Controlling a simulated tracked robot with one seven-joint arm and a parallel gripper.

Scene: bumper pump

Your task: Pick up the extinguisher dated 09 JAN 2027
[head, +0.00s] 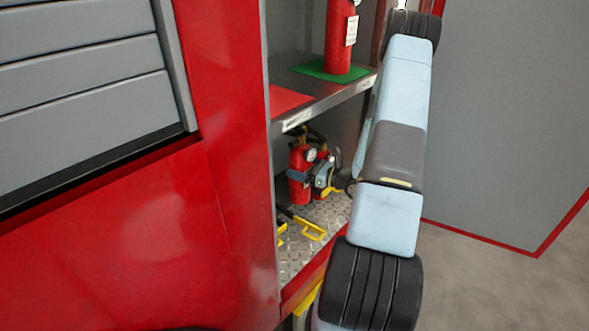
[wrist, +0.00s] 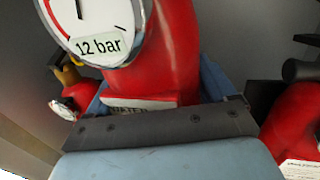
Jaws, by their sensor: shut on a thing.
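My gripper (wrist: 155,98) is shut around a red extinguisher (wrist: 180,50) in the wrist view, its blue fingers on either side of the body. A round gauge on it reads 12 bar. Its pale label is mostly hidden behind the gripper, and I cannot read a date. In the head view my gripper (head: 323,176) is in the lower compartment, against red extinguisher bodies (head: 299,190); the overlap hides which one it holds. Another extinguisher (head: 340,40) stands upright on a green mat on the shelf above; its tag is too small to read.
In the wrist view, a red extinguisher (wrist: 292,122) is at right and a smaller-looking one with a gauge (wrist: 74,100) at left. The shelf (head: 345,92) overhead carries a bare red mat (head: 287,99). Yellow-handled tools (head: 311,231) lie on the metal tread floor (head: 292,262).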

